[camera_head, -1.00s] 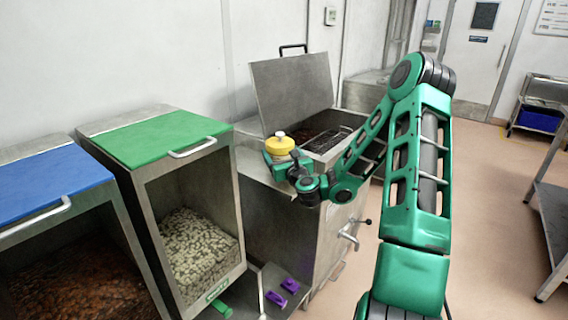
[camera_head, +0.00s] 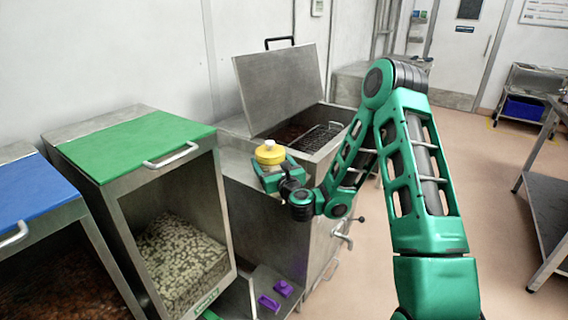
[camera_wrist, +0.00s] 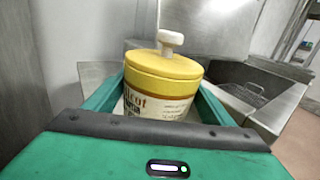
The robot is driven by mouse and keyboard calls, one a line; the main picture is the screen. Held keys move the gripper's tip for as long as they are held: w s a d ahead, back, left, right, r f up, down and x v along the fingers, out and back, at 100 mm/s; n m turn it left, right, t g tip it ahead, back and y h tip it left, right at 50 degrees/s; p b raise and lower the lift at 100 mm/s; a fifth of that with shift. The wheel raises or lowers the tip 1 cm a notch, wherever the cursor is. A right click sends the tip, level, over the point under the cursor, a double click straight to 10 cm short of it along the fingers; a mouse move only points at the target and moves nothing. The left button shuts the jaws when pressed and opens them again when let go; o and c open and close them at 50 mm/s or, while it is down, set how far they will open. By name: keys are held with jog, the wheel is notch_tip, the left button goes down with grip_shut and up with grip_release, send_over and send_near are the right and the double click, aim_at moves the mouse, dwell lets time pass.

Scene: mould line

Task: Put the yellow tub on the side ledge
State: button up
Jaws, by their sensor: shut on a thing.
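The yellow tub (camera_head: 270,153) has a yellow lid with a pale knob and a printed label. It is upright in my gripper (camera_head: 283,175), whose green jaws are shut on it. In the wrist view the tub (camera_wrist: 163,85) fills the middle, between the green fingers; its lower part is hidden by my gripper. The tub is in front of the steel fryer-like unit (camera_head: 285,225), near the level of its top. I cannot tell which surface is the side ledge.
The steel unit has a raised lid (camera_head: 280,85) and a wire basket (camera_head: 318,137) in its open well. Left stand bins with a green lid (camera_head: 135,145) and a blue lid (camera_head: 30,192). Purple scoops (camera_head: 270,302) lie on a low shelf. Open floor lies at right.

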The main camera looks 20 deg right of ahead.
jog(key=shift+a, duration=0.1)
jog(key=shift+a+f, duration=0.1)
jog(key=shift+f, duration=0.15)
jog(key=o, duration=1.6)
jog(key=shift+f, duration=0.1)
jog(key=shift+c, duration=0.2)
jog(key=shift+d+r, duration=0.2)
